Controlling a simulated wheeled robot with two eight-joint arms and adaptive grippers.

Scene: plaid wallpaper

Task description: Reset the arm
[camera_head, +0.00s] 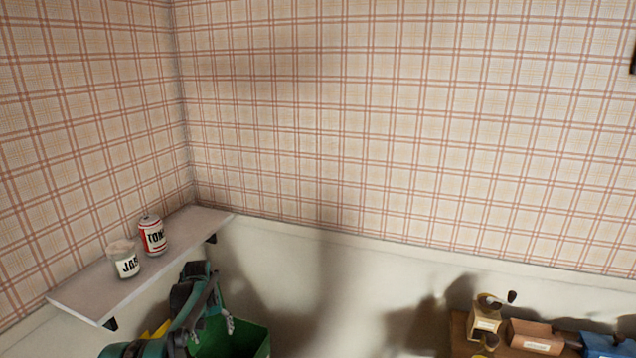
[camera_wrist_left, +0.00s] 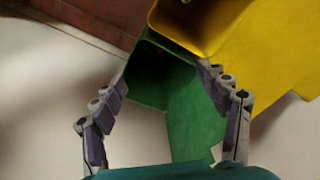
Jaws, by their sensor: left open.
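My left arm comes up from the bottom left in the head view. Its gripper (camera_head: 212,328) is beside and partly in front of a green bin (camera_head: 250,338). In the left wrist view, the two fingers of the left gripper (camera_wrist_left: 165,85) are spread wide with nothing between them. The green bin (camera_wrist_left: 190,115) lies beyond the fingers, so contact with it cannot be told. My right gripper is in neither view.
A wall shelf (camera_head: 85,295) at left holds a white jar (camera_head: 123,260) and a red-and-white can (camera_head: 153,236). A yellow bin (camera_wrist_left: 245,50) adjoins the green one. At bottom right stand a grinder (camera_head: 486,318), a brown box (camera_head: 535,336) and a blue box (camera_head: 606,344).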

